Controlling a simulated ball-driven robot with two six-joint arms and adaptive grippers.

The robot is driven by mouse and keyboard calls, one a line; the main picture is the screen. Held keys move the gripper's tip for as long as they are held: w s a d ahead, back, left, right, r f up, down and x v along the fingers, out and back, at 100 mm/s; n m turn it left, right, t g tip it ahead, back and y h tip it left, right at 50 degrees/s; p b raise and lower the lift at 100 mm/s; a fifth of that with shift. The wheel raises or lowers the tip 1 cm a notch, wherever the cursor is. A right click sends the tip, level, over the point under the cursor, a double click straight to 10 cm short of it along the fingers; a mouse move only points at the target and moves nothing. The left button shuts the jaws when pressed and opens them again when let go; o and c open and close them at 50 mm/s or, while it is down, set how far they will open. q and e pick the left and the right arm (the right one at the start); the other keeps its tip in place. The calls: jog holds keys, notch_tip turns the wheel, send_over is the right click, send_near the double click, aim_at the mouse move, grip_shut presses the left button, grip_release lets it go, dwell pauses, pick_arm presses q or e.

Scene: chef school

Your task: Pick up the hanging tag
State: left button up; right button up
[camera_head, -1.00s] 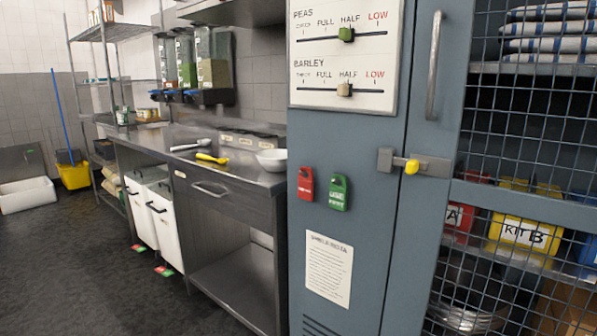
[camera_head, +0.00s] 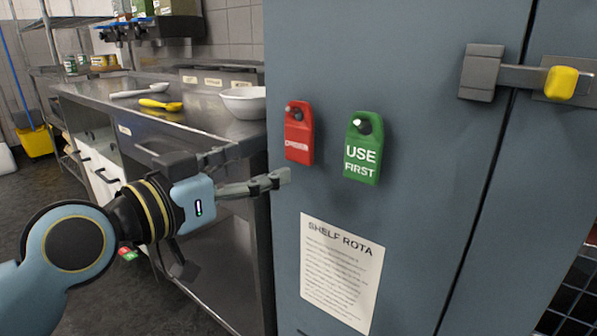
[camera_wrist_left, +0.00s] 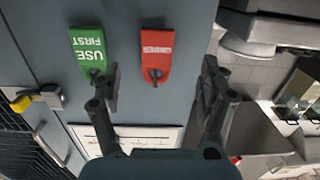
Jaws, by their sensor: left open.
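A red tag (camera_head: 299,133) with small white lettering hangs from a dark peg on the blue-grey cabinet face. A green tag (camera_head: 362,148) reading "USE FIRST" hangs from another peg just to its right. In the left wrist view, which is upside down, the red tag (camera_wrist_left: 156,55) appears between my finger lines and the green tag (camera_wrist_left: 88,50) lies outside them, beyond the left finger. My left gripper (camera_head: 272,163) is open and empty, below and left of the red tag, apart from it. In the wrist view its fingers (camera_wrist_left: 160,86) stand wide apart. My right gripper does not show.
A "SHELF ROTA" sheet (camera_head: 340,272) is on the cabinet below the tags. A latch with a yellow knob (camera_head: 562,83) is at the right. A steel counter (camera_head: 215,130) with a white bowl (camera_head: 243,103) and yellow utensil (camera_head: 160,104) stands left, close behind my arm.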

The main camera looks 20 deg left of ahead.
aim_at(296, 134)
pick_arm(q)
jog(key=shift+t+h, duration=0.3)
jog(key=w+r, duration=0.1)
jog(key=w+d, duration=0.1)
jog(key=w, duration=0.1)
jog(key=w+d+r, duration=0.1)
jog(key=shift+w+d+r, duration=0.15)
jog(key=shift+d+r, duration=0.05)
jog(key=shift+r, duration=0.15)
jog(key=x, duration=0.3)
jog(key=b+x, duration=0.1)
jog(key=x, duration=0.1)
jog(key=shift+w+a+f, duration=0.2)
jog(key=shift+w, duration=0.15)
jog(key=shift+c, duration=0.4)
jog(key=c, duration=1)
